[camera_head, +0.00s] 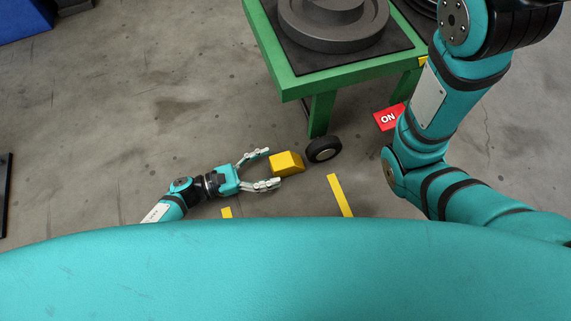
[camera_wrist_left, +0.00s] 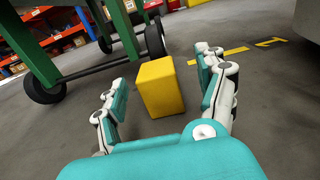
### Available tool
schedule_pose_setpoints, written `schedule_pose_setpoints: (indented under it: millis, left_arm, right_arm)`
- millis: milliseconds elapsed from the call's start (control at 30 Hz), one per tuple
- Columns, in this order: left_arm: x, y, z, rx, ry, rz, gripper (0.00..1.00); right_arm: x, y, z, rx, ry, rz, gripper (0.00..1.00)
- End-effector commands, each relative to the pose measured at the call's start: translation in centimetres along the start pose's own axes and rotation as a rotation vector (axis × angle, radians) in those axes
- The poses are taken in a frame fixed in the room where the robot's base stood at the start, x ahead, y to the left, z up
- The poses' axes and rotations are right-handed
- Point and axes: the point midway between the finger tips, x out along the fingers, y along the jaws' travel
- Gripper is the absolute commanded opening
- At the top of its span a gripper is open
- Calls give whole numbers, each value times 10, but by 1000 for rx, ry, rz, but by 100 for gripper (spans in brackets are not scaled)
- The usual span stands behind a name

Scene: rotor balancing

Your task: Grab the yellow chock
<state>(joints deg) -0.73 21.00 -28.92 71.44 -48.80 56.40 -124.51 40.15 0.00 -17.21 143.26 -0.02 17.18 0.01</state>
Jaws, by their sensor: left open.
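The yellow chock (camera_head: 287,163) sits on the grey floor beside the black wheel (camera_head: 323,149) of a green cart, a small gap apart in the head view. My left gripper (camera_head: 271,168) is open, low over the floor, with its fingertips at the chock's near left end. In the left wrist view the chock (camera_wrist_left: 160,88) stands between and just beyond the two spread fingers (camera_wrist_left: 163,88). I cannot see the fingers touching it. My right arm shows at the right of the head view, but its gripper is not in view.
The green cart (camera_head: 293,85) carries a dark round rotor part (camera_head: 335,22) on a black mat. Shelves (camera_wrist_left: 70,35) stand far back. Floor left of the gripper is clear.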

Motion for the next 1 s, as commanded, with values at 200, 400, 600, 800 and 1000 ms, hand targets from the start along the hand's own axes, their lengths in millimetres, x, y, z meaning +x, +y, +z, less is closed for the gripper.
schedule_pose_setpoints:
  millis: [200, 400, 600, 800, 1000]
  left_arm:
    - [32, 7, -8, 3, -3, -2, 73]
    - [49, 7, -4, 1, -2, 0, 73]
    - [49, 6, -3, 0, -1, 0, 73]
    - [49, 6, -3, 0, -1, 0, 48]
    - [49, 6, -3, 0, 0, 0, 22]
  right_arm:
    - [-26, -6, -10, 0, 1, -1, 68]
    - [-30, -6, -10, 0, -1, 0, 68]
    - [-29, -6, -10, 0, -1, 0, 68]
    - [-29, -6, -10, 0, -1, 0, 68]
    - [-29, -6, -10, 0, -1, 0, 68]
